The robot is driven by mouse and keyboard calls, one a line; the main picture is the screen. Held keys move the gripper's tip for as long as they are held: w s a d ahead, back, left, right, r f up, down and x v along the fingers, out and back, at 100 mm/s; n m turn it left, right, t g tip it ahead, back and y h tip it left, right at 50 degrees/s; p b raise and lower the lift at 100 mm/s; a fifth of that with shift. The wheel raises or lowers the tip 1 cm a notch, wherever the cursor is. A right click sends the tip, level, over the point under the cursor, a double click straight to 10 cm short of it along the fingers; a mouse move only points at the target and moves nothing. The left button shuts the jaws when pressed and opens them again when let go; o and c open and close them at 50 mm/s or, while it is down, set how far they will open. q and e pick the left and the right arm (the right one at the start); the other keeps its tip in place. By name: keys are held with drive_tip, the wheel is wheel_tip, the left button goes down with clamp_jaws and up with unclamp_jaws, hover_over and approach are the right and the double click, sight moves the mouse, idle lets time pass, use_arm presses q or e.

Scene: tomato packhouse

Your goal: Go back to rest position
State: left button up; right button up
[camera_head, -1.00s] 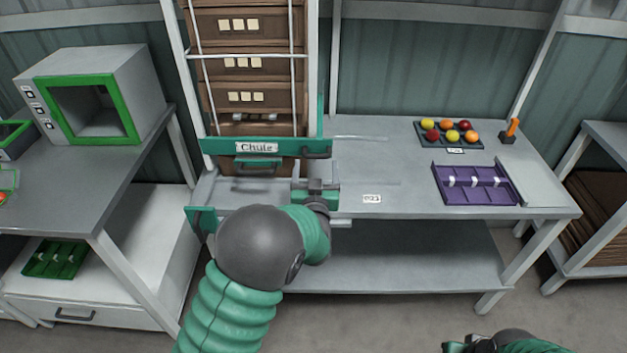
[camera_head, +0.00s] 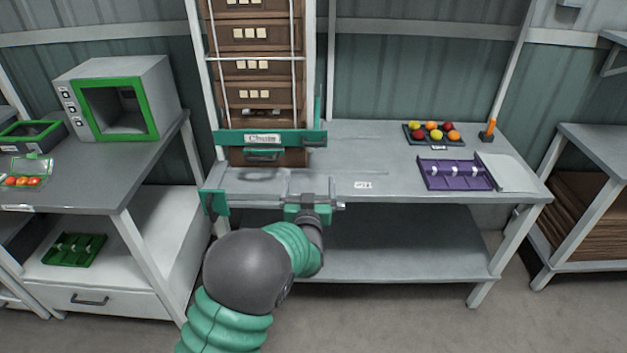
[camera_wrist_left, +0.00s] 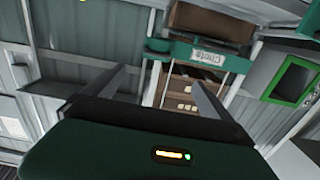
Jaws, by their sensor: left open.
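My left gripper (camera_head: 316,203) is at the front edge of the grey workbench (camera_head: 385,187), just below and in front of the chute. The green chute front (camera_head: 300,139) carries a label reading "Chute". In the left wrist view my two left fingers (camera_wrist_left: 155,85) stand wide apart with nothing between them, and the chute label (camera_wrist_left: 208,56) shows beyond them. My left arm covers part of the bench front. My right gripper is not in the head view.
A tray of colored tomatoes (camera_head: 406,140) and a purple divided tray (camera_head: 425,181) are on the bench's right. A green-framed box (camera_head: 148,108) stands on the left table. A green tray (camera_head: 73,249) lies on the lower shelf. Brown boxes (camera_head: 252,92) stack above the chute.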

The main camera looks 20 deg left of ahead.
use_arm(q)
drive_tip(key=s+d+f+m+g+h+p, duration=0.1)
drive_tip(key=s+g+p, duration=0.3)
drive_tip(key=s, duration=1.4)
drive_tip(key=s+f+m+g+h+p, duration=0.1)
drive_tip(key=s+f+g+h+p, duration=0.2)
drive_tip(key=s+g, duration=0.7)
drive_tip(key=s+p, duration=0.2)
drive_tip(key=s, duration=0.6)
drive_tip(key=shift+d+f+m+g+h, duration=0.3)
drive_tip(key=shift+d+m, duration=0.05)
drive_tip(key=shift+m, duration=0.05)
